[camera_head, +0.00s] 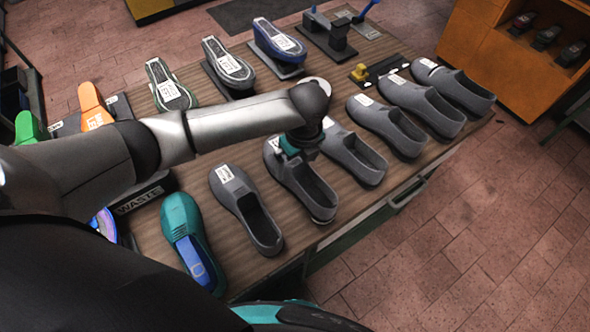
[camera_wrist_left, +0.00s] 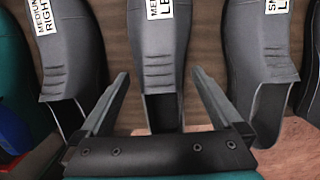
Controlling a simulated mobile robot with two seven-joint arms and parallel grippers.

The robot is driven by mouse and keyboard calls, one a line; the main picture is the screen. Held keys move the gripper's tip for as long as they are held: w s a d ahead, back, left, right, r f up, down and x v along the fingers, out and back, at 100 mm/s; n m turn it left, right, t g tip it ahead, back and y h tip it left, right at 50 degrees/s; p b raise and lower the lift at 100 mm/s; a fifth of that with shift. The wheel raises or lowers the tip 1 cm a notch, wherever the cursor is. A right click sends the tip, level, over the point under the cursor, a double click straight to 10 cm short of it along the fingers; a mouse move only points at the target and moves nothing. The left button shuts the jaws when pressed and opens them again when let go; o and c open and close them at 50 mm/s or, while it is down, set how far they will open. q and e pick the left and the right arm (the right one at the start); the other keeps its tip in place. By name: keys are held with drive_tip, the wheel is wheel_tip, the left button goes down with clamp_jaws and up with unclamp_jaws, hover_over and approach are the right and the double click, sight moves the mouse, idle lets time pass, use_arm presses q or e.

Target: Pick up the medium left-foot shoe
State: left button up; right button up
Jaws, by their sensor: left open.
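The medium left-foot shoe (camera_head: 308,190) is a grey slip-on in the front row on the table. Its white label, partly cut off, shows in the left wrist view, where the shoe (camera_wrist_left: 159,62) lies in the middle. My left gripper (camera_head: 298,150) is over this shoe's upper and hides part of it. In the left wrist view the open fingers (camera_wrist_left: 160,78) lie to either side of the shoe, with nothing held. I cannot tell whether they touch it. My right gripper does not show.
The grey shoe labelled medium right (camera_head: 236,195) is close on the left. Another grey shoe (camera_head: 355,158) is close on the right, with several more beyond. A teal shoe-shaped item (camera_head: 182,222) is at front left. Shoe forms (camera_head: 228,65) stand behind.

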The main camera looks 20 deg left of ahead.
use_arm(q)
drive_tip(key=shift+a+f, duration=0.1)
drive_tip(key=shift+f, duration=0.85)
drive_tip(key=shift+w, duration=0.1)
drive_tip(key=c, duration=1.5)
